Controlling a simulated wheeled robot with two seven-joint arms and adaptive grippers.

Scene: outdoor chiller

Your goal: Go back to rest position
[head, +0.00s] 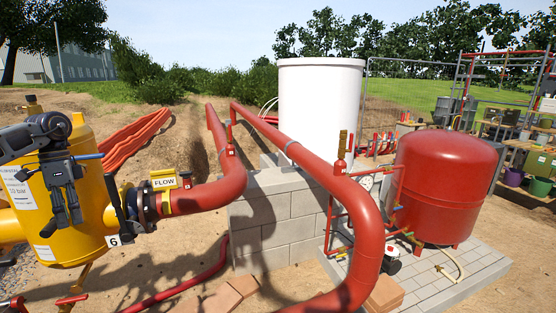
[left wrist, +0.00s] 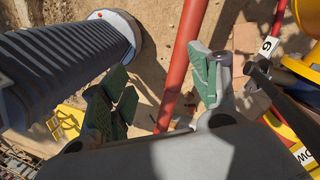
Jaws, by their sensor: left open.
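My left gripper (head: 68,218) hangs at the left of the head view with its dark fingers pointing down. It is in front of the yellow vessel (head: 88,190) and hides part of it. In the left wrist view, the left gripper (left wrist: 160,92) has its green-padded fingers spread apart. Nothing is between them but the view of sandy ground and a red pipe (left wrist: 182,68) behind. My right gripper is in neither view.
A red pipe (head: 215,193) with a yellow FLOW tag (head: 164,181) runs right from the yellow vessel. A block wall (head: 283,222), white tank (head: 320,105) and red tank (head: 445,185) stand further right. Bricks (head: 222,300) lie on the sand below.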

